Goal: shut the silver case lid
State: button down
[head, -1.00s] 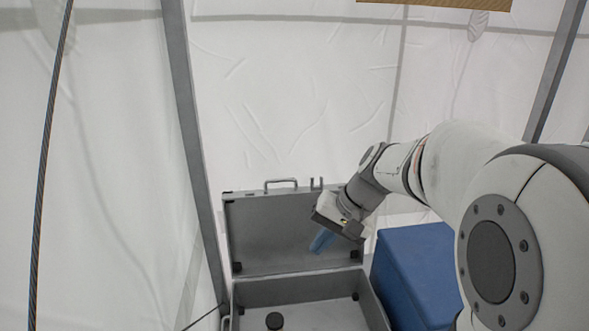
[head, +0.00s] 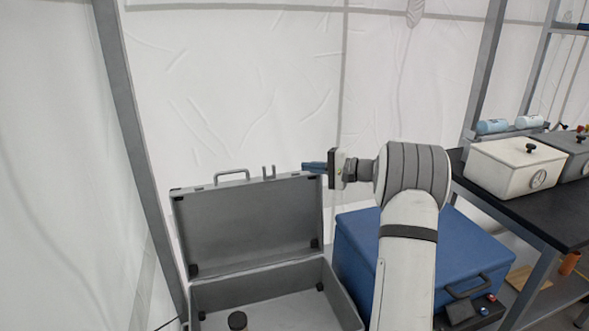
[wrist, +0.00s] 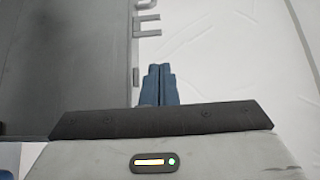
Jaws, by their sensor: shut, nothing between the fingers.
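The silver case (head: 255,290) stands open at the lower left of the head view. Its lid (head: 250,228) is raised upright, with a handle (head: 231,175) and a latch on its top edge. My gripper (head: 306,167) is shut and empty, its blue fingers pointing left at the lid's upper right corner. From the head view I cannot tell whether they touch the lid. In the wrist view the shut fingers (wrist: 158,80) are just right of the lid's edge, near the latch (wrist: 148,25), and the lid's inner face (wrist: 65,70) fills the left.
A dark round object (head: 238,321) lies inside the case. A blue box (head: 360,245) stands close on the case's right. A dark table (head: 560,208) with white and grey boxes is at the right. A grey tent pole (head: 140,150) and white wall stand behind.

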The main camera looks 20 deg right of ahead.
aim_at(282, 177)
jog(key=x, duration=0.9)
jog(key=shift+a, duration=0.25)
jog(key=shift+s, duration=0.1)
